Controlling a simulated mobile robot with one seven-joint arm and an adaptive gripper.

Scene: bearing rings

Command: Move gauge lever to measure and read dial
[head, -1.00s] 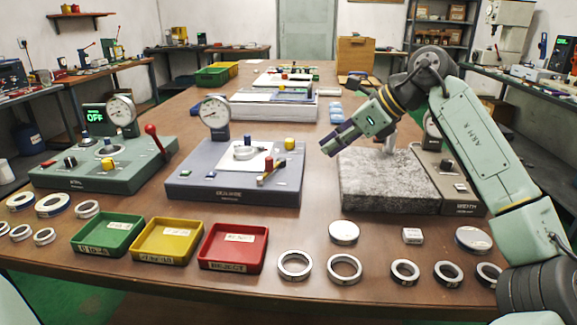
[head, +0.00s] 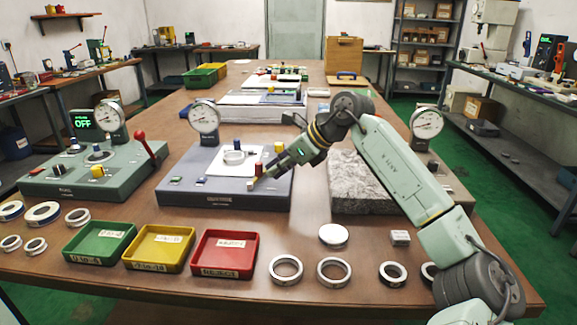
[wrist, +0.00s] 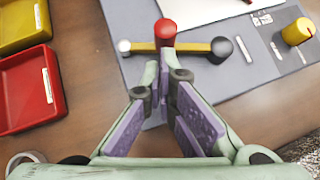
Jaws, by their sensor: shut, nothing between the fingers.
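The middle gauge (head: 225,198) is a blue-grey base with a round dial (head: 203,117) upright at its back. The dial's needle is too small to read. A pale ring (head: 234,157) sits on its white plate. The lever (wrist: 193,47) is a yellow bar with a black round end, a pale ball end and a red knob (wrist: 165,32). In the head view my arm partly hides it. My gripper (wrist: 162,82) is shut and empty, its fingertips just on the near side of the lever by the red knob. I cannot tell whether they touch.
Green (head: 100,241), yellow (head: 159,248) and red (head: 224,254) trays stand in front. A green gauge (head: 95,178) with a red-knobbed lever is on the left. A granite block (head: 372,190) lies under my arm. Several loose rings line the front edge.

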